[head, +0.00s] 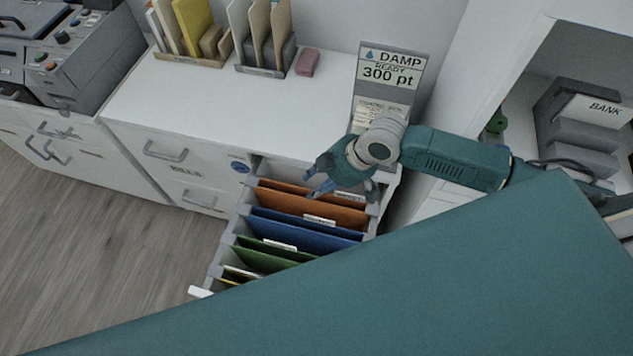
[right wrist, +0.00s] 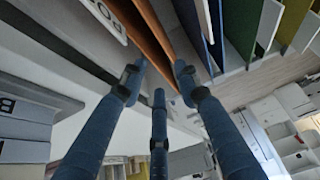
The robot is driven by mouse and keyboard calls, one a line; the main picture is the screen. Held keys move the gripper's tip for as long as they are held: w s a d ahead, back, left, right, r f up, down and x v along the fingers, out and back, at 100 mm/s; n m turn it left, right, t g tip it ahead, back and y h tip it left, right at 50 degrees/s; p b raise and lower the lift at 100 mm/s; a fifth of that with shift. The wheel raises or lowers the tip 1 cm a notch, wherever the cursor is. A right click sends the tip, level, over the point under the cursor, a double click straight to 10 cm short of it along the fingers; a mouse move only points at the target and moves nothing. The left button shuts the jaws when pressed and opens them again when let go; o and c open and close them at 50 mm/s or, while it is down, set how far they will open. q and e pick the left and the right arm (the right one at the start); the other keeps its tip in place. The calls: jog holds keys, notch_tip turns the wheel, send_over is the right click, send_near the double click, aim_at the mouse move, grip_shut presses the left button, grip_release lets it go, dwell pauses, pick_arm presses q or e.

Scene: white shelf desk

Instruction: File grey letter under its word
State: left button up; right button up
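My right gripper (head: 330,182) has blue fingers and hangs over the back of the open file drawer (head: 222,256). In the right wrist view the fingers (right wrist: 158,85) are spread with nothing clearly held between them. The drawer holds an orange folder (head: 305,206), a blue folder (head: 300,233) and a green folder (head: 262,257), with small white word tabs too small to read. An orange folder edge (right wrist: 152,35) passes just beyond the fingertips. I cannot make out a grey letter for certain. My left gripper is not in view.
A grey stepped rack (head: 570,135) with a card reading BANK (head: 600,110) stands in the right shelf. A sign (head: 388,78) reads DAMP READY 300 pt. Upright file holders (head: 265,35) and a pink block (head: 307,63) sit on the white desk. My teal body blocks the foreground.

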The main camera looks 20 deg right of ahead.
jog(key=v, duration=1.1)
jog(key=shift+r, duration=0.4)
jog(key=shift+d, duration=0.15)
